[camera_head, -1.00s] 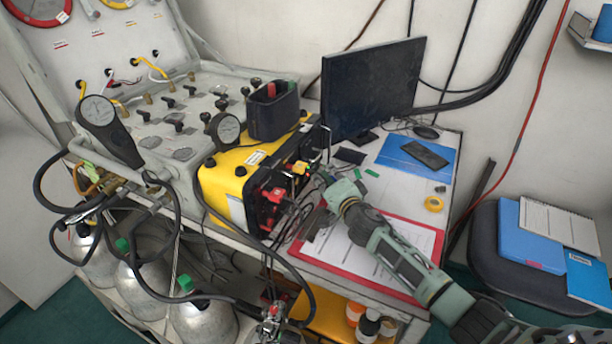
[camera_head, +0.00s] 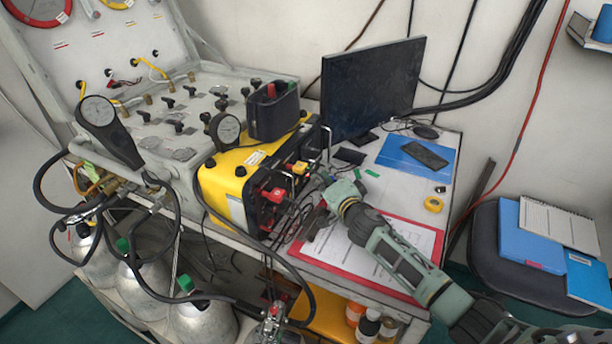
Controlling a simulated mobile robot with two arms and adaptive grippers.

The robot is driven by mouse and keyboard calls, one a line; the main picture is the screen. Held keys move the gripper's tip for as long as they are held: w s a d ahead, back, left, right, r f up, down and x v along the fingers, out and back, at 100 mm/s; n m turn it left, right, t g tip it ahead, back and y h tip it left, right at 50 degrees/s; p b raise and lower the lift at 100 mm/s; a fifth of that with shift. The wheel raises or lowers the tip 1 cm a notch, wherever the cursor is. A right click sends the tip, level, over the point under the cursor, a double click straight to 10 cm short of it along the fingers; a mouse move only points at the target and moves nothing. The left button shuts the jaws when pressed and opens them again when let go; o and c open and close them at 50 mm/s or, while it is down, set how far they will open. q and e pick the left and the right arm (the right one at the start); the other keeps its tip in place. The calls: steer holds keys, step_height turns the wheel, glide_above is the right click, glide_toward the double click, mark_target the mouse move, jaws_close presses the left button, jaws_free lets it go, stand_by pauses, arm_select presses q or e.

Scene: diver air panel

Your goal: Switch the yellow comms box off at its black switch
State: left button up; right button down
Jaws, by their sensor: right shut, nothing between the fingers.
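The yellow comms box (camera_head: 221,188) stands on the desk, its black front panel (camera_head: 266,212) facing right toward my right gripper. Red and yellow connectors and metal handles show on that panel. The black switch cannot be made out at this size. My right gripper (camera_head: 328,183) is shut and empty, close in front of the panel's right part. Whether its tips touch the panel cannot be told. My left gripper is not in view.
A dark bin (camera_head: 272,115) sits on the box. A monitor (camera_head: 372,88) stands behind. A red clipboard (camera_head: 424,228) lies under my right arm. Loose cables hang before the panel. Gas cylinders (camera_head: 203,322) stand below left. A valve panel (camera_head: 190,110) is at the left.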

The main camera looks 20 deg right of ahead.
steer(key=shift+w+a, duration=0.1)
stand_by(0.4)
steer(key=shift+w+a, duration=0.2)
steer(key=shift+w, duration=0.05)
steer(key=shift+w+a+r, duration=0.1)
steer(key=shift+w+a, duration=0.1)
stand_by(0.8)
steer(key=shift+s+d, duration=0.1)
steer(key=shift+s+d, duration=0.4)
steer(key=shift+s, duration=0.1)
steer(key=shift+s+d+f+p, duration=0.2)
steer(key=shift+s+d+p, duration=0.15)
steer(key=shift+s+d, duration=0.55)
steer(key=shift+s+d+f+p, duration=0.2)
steer(key=shift+s+d+p, duration=0.15)
steer(key=shift+s+d, duration=0.5)
steer(key=shift+a, duration=0.1)
